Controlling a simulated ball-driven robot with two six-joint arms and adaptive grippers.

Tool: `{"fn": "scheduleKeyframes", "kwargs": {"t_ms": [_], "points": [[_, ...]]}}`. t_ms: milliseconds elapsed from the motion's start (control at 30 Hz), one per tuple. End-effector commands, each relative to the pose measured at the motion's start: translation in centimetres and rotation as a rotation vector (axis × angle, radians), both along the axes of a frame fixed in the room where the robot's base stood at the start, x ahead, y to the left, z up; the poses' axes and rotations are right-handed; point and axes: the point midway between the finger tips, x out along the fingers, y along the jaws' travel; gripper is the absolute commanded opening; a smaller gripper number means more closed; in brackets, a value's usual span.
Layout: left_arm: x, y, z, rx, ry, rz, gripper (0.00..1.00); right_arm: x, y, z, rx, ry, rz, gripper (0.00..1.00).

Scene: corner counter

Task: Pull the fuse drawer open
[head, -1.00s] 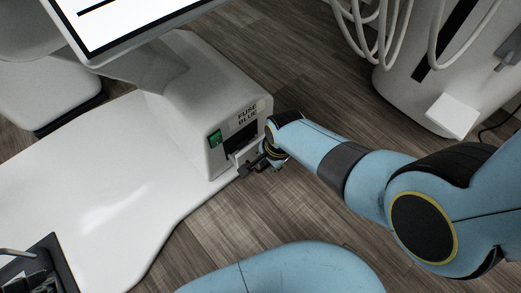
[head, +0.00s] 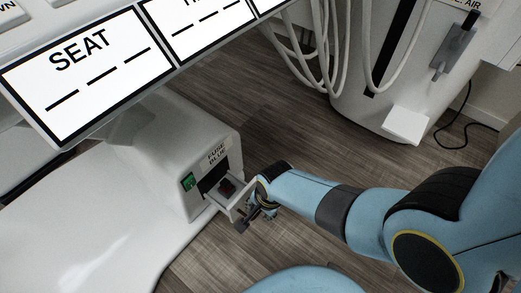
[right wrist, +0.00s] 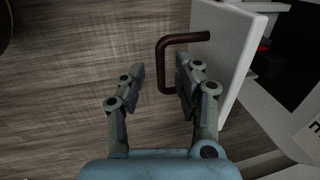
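The fuse drawer (head: 222,201) stands partly out of the slot in the white housing, below the label "FUSE BLUE". A small dark red piece (head: 227,186) shows inside it. In the right wrist view, the drawer's white front (right wrist: 222,50) carries a dark brown bar handle (right wrist: 162,65). My right gripper (head: 257,207) is at the drawer front. In its wrist view, the fingers (right wrist: 160,76) are apart, with the handle's long bar between them and a visible gap at the left finger. Contact at the right finger is unclear. My left gripper is out of view.
A green-marked switch (head: 188,182) sits left of the slot. A screen reading "SEAT" (head: 85,75) overhangs the housing. A white unit with hanging hoses (head: 390,80) stands at the back right. Wood floor is clear around the drawer.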

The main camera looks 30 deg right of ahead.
Motion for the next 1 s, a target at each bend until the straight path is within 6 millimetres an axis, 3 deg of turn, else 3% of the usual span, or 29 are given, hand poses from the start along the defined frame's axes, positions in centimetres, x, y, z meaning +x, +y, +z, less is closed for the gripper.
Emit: {"fn": "scheduleKeyframes", "kwargs": {"t_ms": [367, 800, 1000], "points": [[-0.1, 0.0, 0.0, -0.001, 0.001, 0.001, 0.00, -0.3, -0.1, 1.5, 0.001, -0.002, -0.001, 0.33], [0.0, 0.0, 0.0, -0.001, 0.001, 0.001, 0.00, -1.7, -0.6, 9.1, 0.001, -0.002, -0.001, 0.33], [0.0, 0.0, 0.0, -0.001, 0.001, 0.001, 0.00, -2.1, -0.7, 11.3, 0.000, -0.001, 0.000, 0.33]]}}
